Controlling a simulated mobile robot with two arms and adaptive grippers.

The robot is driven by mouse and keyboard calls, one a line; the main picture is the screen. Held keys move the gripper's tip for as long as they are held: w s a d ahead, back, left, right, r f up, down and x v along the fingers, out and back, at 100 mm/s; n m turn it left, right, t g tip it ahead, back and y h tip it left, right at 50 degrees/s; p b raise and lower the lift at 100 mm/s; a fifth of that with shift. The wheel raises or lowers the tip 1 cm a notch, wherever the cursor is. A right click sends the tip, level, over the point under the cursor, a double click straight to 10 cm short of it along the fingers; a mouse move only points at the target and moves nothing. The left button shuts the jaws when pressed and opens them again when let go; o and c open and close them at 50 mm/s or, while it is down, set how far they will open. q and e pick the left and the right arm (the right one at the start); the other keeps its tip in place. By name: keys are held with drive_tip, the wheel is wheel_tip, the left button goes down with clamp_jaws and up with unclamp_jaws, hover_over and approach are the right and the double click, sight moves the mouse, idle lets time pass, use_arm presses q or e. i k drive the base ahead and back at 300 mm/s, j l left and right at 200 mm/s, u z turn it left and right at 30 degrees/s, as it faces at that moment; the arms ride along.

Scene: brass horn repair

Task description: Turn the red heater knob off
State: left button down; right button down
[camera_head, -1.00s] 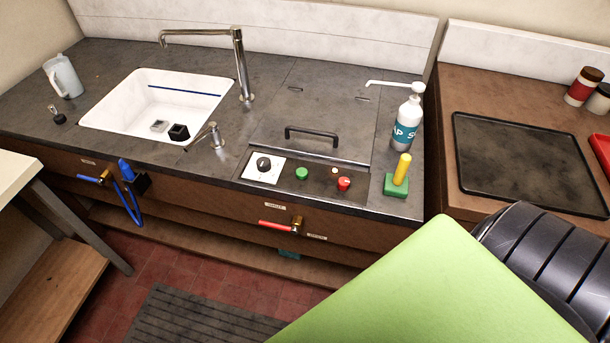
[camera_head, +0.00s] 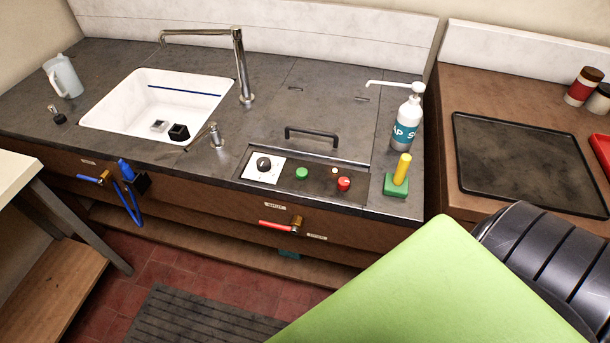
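The red heater knob (camera_head: 344,184) sits at the right end of the control panel (camera_head: 318,185) on the dark counter's front edge. It has a light mark on top, too small to read its setting. A green knob (camera_head: 302,173) and a black dial on a white plate (camera_head: 264,165) sit to its left on the same panel. A small lit-looking indicator (camera_head: 334,170) is just above and left of the red knob. Neither gripper shows in the head view. A dark ribbed part of my arm and a green panel fill the lower right.
A yellow-handled green block (camera_head: 396,184) and a soap bottle (camera_head: 408,122) stand right of the panel. A lid with a black handle (camera_head: 312,134) lies behind it. A red-handled valve (camera_head: 280,226) juts from the front below. A sink (camera_head: 150,105) is at left.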

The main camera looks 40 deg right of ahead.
sight(343, 184)
drive_tip(key=z, duration=1.15)
drive_tip(key=k+l, duration=0.05)
